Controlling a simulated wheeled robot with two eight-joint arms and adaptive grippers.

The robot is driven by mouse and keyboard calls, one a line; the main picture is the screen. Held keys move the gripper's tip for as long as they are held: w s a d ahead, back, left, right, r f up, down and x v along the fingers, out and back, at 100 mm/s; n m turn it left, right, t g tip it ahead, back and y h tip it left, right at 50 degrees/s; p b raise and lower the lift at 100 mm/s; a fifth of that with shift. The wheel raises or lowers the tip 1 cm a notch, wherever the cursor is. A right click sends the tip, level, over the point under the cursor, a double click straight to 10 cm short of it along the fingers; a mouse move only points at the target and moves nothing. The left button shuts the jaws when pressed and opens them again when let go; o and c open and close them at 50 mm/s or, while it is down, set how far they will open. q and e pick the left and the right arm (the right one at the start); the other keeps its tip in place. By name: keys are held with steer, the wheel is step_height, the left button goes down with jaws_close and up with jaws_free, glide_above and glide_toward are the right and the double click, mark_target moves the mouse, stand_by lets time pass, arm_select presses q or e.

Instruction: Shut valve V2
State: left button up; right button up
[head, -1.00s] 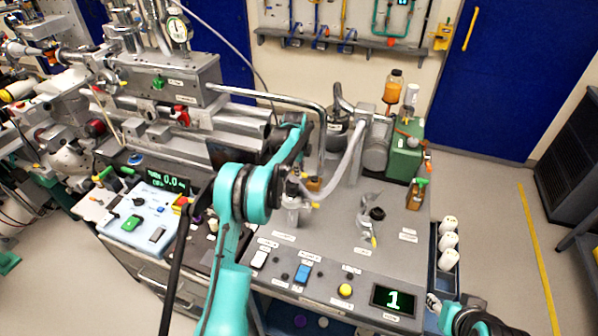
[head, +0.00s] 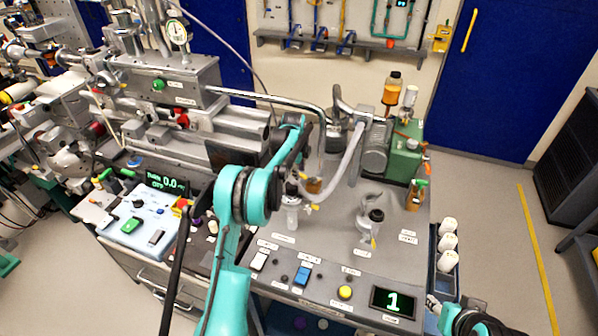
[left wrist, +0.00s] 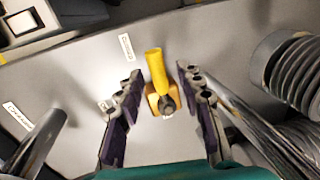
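A small valve with a brass body (left wrist: 163,103) and a yellow lever (left wrist: 156,70) shows in the left wrist view. Its lever points up in the picture, slightly left. I cannot read its label (left wrist: 127,47) for certain. My left gripper (left wrist: 158,84) is open, with one dark finger on each side of the valve and visible gaps to both. In the head view my left arm partly hides this area, and the fingers are not clear. My right gripper (head: 433,304) shows at the bottom right, away from the valves; its opening is unclear.
A ribbed grey hose (head: 348,165) runs close to my left arm; ribbed tubing (left wrist: 294,72) also shows in the wrist view. Another fitting with a yellow lever (head: 373,243) stands on the bench. The front panel has buttons and a display (head: 393,302) reading 1.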

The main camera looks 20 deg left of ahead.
arm_select(q)
steer(key=shift+r, duration=0.1)
step_height(320, 180, up, 12)
steer(key=s, duration=0.2)
steer(key=shift+s+f, duration=0.15)
steer(key=shift+f, duration=0.05)
stand_by(0.3)
